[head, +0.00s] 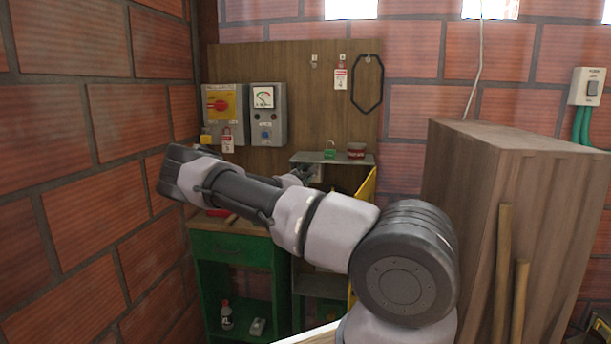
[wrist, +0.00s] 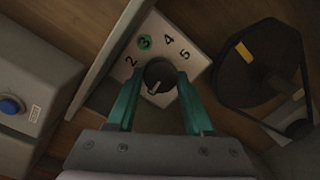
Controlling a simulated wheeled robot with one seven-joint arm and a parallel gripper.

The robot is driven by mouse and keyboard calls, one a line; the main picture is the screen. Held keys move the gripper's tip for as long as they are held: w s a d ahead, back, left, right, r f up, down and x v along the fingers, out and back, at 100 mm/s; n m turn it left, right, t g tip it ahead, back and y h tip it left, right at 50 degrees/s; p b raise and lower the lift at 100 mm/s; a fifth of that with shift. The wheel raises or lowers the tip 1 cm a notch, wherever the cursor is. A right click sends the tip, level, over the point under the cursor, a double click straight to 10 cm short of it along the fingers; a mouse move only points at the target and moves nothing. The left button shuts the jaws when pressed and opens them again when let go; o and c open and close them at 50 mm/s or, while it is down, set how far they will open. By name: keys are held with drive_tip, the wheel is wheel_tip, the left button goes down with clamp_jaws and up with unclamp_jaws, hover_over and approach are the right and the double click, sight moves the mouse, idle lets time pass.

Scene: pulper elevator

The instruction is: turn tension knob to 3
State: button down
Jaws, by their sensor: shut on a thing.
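The tension knob (wrist: 159,74) is a dark round knob with a pale mark on its lower part. It sits on a white dial plate (wrist: 189,57) printed 2, 3, 4 and 5 along its far side, with the 3 on a green spot. The pale mark lies on the side nearest my gripper, away from these numbers. My gripper (wrist: 161,80) has its two green fingers either side of the knob and is shut on it. In the head view my arm hides the knob and dial.
In the wrist view a black wheel (wrist: 239,83) with a yellow mark stands close right. A grey box (wrist: 40,75) with a blue button is at left, beside a pale panel edge. In the head view a wooden cabinet (head: 530,141) stands right and a brick wall is close left.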

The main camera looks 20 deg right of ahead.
drive_tip(key=m, duration=0.6)
drive_tip(key=shift+r+y, duration=0.1)
drive_tip(key=shift+y, duration=0.3)
drive_tip(key=m, duration=0.5)
drive_tip(key=shift+s+r+y, duration=0.1)
drive_tip(key=shift+y, duration=0.2)
drive_tip(key=m, duration=0.6)
drive_tip(key=shift+d+y, duration=0.15)
drive_tip(key=shift+y, duration=0.15)
drive_tip(key=m+t, duration=0.1)
drive_tip(key=m, duration=0.4)
drive_tip(key=shift+s, duration=0.1)
drive_tip(key=shift+c, duration=1.5)
unclamp_jaws()
drive_tip(key=shift+s, duration=0.1)
